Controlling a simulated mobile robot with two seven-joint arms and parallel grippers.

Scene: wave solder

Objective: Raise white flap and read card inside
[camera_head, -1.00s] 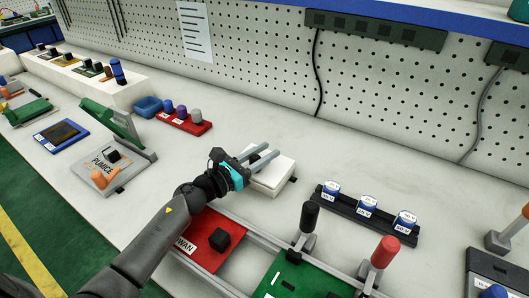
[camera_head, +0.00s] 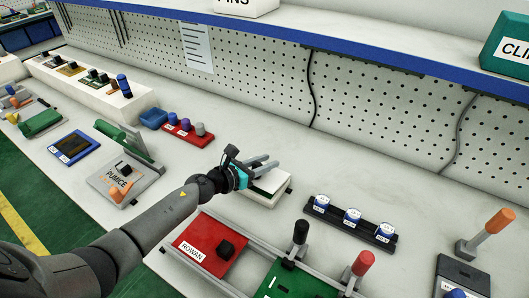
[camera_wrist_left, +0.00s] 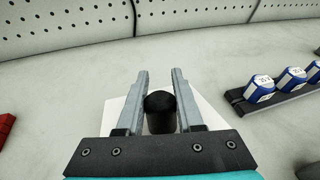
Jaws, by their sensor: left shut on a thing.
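A small white box with a white flap (camera_head: 272,182) on top sits mid-bench in the head view. The flap also shows in the left wrist view (camera_wrist_left: 115,112), under the fingers. My left gripper (camera_head: 266,163) is over the box, its fingers around a black knob (camera_wrist_left: 161,112) on the flap. The gripper is shut on this knob. A dark line runs between the flap and the box's lower part (camera_head: 263,200); I cannot tell how far the flap is raised. No card is visible inside. My right gripper is not in view.
A red ROWAN plate (camera_head: 197,246) and a rail with black and red handles (camera_head: 301,232) lie in front. A black rack (camera_head: 380,236) of blue-white jars stands to the right. The pegboard wall and blue-edged shelf (camera_head: 350,50) are behind. Clear bench lies around the box.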

